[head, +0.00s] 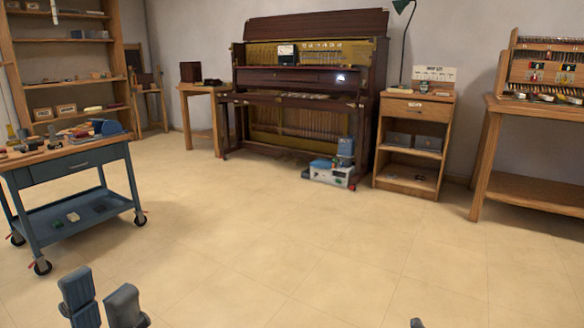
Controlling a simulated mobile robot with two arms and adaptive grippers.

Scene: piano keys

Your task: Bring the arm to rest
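My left gripper (103,300) shows at the bottom left of the head view. Its two dark grey fingers stand apart with a gap between them, and I see nothing held there. It is over the bare floor, in front of the blue cart and apart from it. Only a small dark tip of my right gripper (417,323) shows at the bottom edge, right of the middle. The rest of it is out of the frame. An upright piano (302,103) with its front open stands against the back wall, far from both grippers.
A blue wheeled cart (75,172) with tools stands at the left. A wooden shelf (66,42) is behind it. A small cabinet (414,110) and a workbench (530,188) stand at the right. A toolbox (330,174) sits before the piano. The middle floor (260,240) is clear.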

